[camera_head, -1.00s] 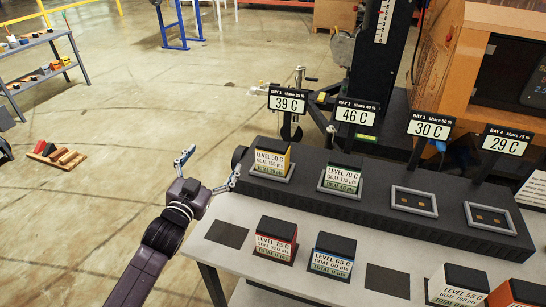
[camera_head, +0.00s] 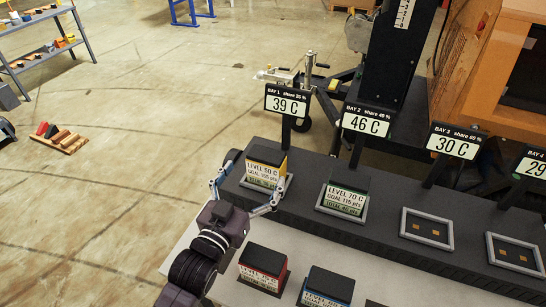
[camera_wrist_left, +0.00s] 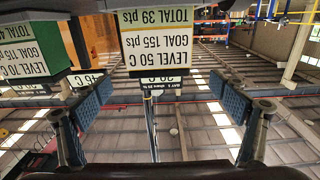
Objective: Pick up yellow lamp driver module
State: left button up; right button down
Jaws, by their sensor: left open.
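The yellow lamp driver module (camera_head: 265,167) has a black top, a yellow band and a label reading LEVEL 50 C. It sits in the bay 1 socket at the left end of the dark rack (camera_head: 375,222). My left gripper (camera_head: 246,190) is open, with one finger on the left side of the module and the other near its front right corner. In the left wrist view the module (camera_wrist_left: 158,40) appears upside down at the top, between the two spread fingers (camera_wrist_left: 160,103). I cannot tell whether a finger touches it. My right gripper is not in view.
A green module (camera_head: 343,194) stands in bay 2, to the right. Bays 3 (camera_head: 427,228) and 4 (camera_head: 514,254) are empty. Red (camera_head: 263,265) and blue (camera_head: 327,287) modules stand on the light table in front. Temperature signs (camera_head: 288,102) rise behind the bays.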

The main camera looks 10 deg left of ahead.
aim_at(262, 164)
pick_arm(q)
jog(key=shift+w+d+r+p, duration=0.1)
jog(key=shift+w+d+p, duration=0.1)
jog(key=shift+w, duration=0.5)
jog(key=shift+w+d+r+p, duration=0.1)
jog(key=shift+w+p, duration=0.05)
jog(key=shift+w, duration=0.5)
jog(key=w, duration=0.3)
jog(key=w+d, duration=0.1)
jog(key=shift+w+f+p, duration=0.15)
jog(key=shift+f+p, duration=0.2)
jog(key=c, duration=1.7)
jog(key=shift+r, duration=0.15)
jog(key=shift+c, duration=0.5)
